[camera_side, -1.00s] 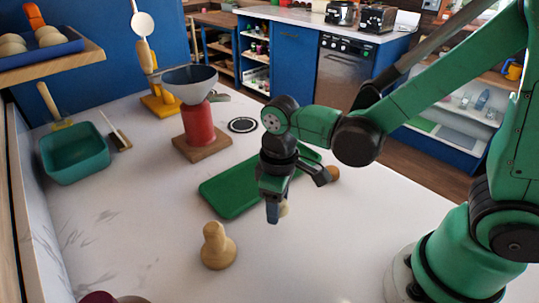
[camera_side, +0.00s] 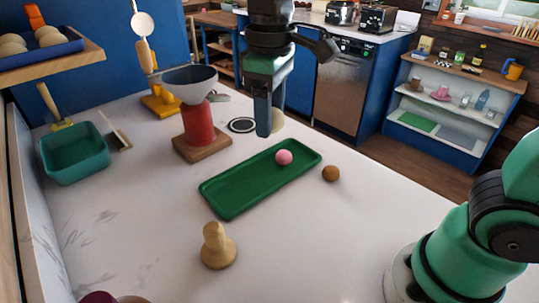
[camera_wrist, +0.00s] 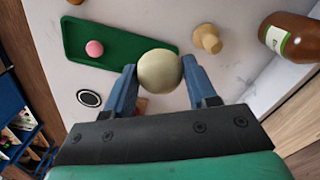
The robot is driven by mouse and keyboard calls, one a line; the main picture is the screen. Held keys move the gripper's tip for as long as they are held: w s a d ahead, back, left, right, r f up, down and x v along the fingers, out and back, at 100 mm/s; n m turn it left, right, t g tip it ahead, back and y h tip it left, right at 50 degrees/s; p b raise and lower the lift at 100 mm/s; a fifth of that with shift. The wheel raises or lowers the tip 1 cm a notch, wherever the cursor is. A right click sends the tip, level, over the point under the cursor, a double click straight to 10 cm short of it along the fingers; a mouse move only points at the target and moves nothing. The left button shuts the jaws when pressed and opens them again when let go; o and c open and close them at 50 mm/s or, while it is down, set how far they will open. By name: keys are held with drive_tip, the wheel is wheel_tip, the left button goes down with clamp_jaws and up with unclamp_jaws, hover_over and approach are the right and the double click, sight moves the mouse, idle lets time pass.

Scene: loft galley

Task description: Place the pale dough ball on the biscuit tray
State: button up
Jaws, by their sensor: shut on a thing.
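The pale dough ball (camera_wrist: 159,71) is clasped between the blue fingers of my gripper (camera_wrist: 159,66) in the wrist view. In the side view my gripper (camera_side: 267,116) is raised above the counter, and only an edge of the pale ball (camera_side: 278,121) shows beside a finger. The biscuit tray (camera_side: 235,195) is a long green tray lying flat on the counter. It also shows in the wrist view (camera_wrist: 120,48), partly hidden by the ball. A pink ball (camera_side: 284,157) sits toward its far right end.
A brown ball (camera_side: 331,173) lies on the counter just right of the tray. A wooden peg-shaped piece (camera_side: 218,247) stands in front. A red stand with a funnel bowl (camera_side: 198,124) is behind left, near a teal bin (camera_side: 75,156).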

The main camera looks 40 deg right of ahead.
drive_tip(key=m, duration=0.1)
hover_over(243, 187)
wheel_tip(243, 187, down, 20)
drive_tip(key=shift+r, duration=0.1)
idle(0.3)
drive_tip(key=o, duration=1.2)
drive_tip(key=shift+f, duration=0.2)
drive_tip(key=shift+o, duration=0.2)
drive_tip(key=shift+r, duration=0.1)
